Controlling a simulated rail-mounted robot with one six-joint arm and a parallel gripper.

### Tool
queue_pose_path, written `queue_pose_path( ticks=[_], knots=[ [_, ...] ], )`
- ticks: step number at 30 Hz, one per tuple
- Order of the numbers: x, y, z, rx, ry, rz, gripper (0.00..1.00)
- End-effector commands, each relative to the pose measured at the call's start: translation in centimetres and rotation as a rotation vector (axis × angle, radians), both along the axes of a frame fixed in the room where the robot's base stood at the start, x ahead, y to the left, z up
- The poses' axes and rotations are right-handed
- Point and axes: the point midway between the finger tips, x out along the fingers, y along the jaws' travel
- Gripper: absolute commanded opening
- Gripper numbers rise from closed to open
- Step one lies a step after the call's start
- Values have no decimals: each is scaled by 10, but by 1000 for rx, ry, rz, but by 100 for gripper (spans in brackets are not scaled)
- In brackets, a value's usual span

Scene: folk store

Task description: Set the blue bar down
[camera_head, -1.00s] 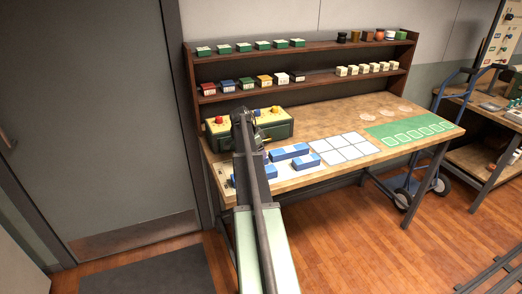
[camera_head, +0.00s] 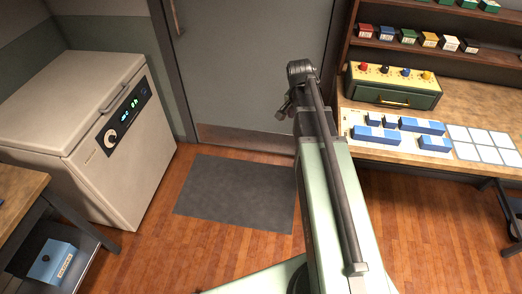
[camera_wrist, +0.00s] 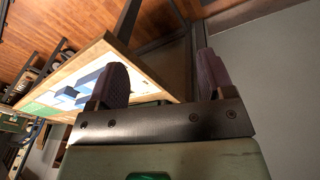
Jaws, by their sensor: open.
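Several blue bars and blocks lie on a white sheet at the table's left front in the head view, among them a long blue bar (camera_head: 376,135), another long bar (camera_head: 422,126) and a shorter block (camera_head: 434,143). All rest flat, and I cannot tell which one the task means. My gripper (camera_wrist: 163,78) is open with nothing between its two dark fingers in the wrist view. Blue pieces (camera_wrist: 90,80) show beyond its left finger, on the table and apart from it. In the head view my arm's end is left of the table, before the door.
A drawer box with coloured knobs (camera_head: 393,86) stands behind the bars, and white squares (camera_head: 483,152) lie to their right. A shelf (camera_head: 425,47) holds small boxes. A white chest with a display (camera_head: 85,130) stands at left. The floor by the door mat (camera_head: 237,193) is clear.

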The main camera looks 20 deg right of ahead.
Motion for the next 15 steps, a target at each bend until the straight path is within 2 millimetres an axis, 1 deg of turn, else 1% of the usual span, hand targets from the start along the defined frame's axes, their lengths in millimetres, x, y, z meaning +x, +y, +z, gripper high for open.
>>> queue_pose_path(
  ticks=[1, 2, 3, 4, 6, 7, 9, 11, 15],
  knots=[
    [-31, 63, -1, 40, 18, 212, 75],
    [-43, 92, -2, 64, 28, 340, 75],
    [-59, 126, -2, 93, 39, 497, 75],
    [-71, 147, -2, 111, 45, 599, 75],
    [-93, 183, -3, 144, 56, 788, 75],
    [-99, 193, -3, 155, 59, 845, 75],
    [-107, 205, -3, 167, 63, 924, 75],
    [-107, 208, -3, 171, 64, 945, 75],
    [-105, 207, -3, 171, 64, 943, 75]
  ],
)
